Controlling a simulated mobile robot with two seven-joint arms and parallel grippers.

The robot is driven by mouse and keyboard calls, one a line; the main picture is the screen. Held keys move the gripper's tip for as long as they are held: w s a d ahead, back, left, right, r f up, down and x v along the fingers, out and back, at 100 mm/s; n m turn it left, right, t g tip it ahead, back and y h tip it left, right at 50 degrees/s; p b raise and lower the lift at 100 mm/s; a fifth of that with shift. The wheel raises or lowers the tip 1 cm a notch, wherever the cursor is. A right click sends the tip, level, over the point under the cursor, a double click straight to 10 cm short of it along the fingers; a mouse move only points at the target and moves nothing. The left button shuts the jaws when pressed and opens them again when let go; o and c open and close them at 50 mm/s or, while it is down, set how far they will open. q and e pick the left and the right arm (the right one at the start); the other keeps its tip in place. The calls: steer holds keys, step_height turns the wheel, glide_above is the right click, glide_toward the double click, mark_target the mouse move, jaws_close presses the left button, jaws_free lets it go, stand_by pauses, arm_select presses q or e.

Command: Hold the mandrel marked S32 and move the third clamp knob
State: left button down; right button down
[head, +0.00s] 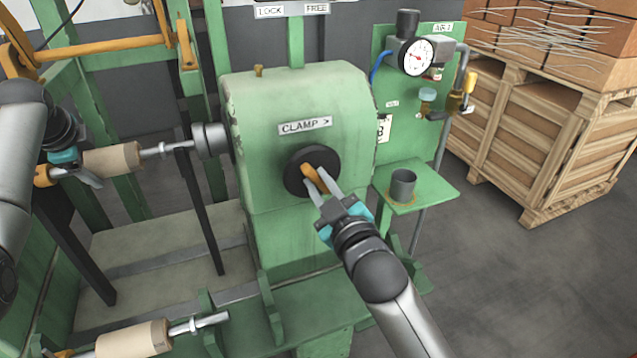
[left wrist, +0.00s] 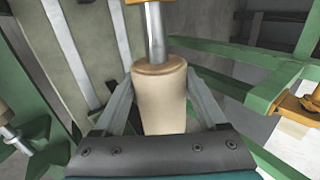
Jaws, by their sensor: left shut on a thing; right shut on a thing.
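A tan mandrel (head: 112,160) with a metal shaft is level at the left; no S32 mark is legible. My left gripper (head: 88,170) is shut on it. In the left wrist view the mandrel (left wrist: 160,100) lies between both fingers. The shaft points at the grey chuck (head: 210,140) on the green housing; I cannot tell if they touch. The clamp knob (head: 297,182) is a round black disc with an orange bar, below the label CLAMP >. My right gripper (head: 318,182) is shut on the bar and hides part of it.
A second tan mandrel (head: 130,342) lies low at the front left. A gauge (head: 418,57) and valve are on a green panel at right. A grey cup (head: 402,184) stands on a small green shelf (head: 440,185). Wooden crates (head: 545,130) stand behind. The floor at right is clear.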

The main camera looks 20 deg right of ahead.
steer(key=shift+a+f, duration=0.1)
steer(key=shift+f, duration=0.15)
steer(key=c, duration=1.1)
jaws_free()
steer(key=o, duration=0.3)
steer(key=shift+r, duration=0.15)
steer(key=shift+o, duration=0.2)
steer(key=shift+s, duration=0.15)
steer(key=s, duration=1.1)
steer(key=shift+s, duration=0.35)
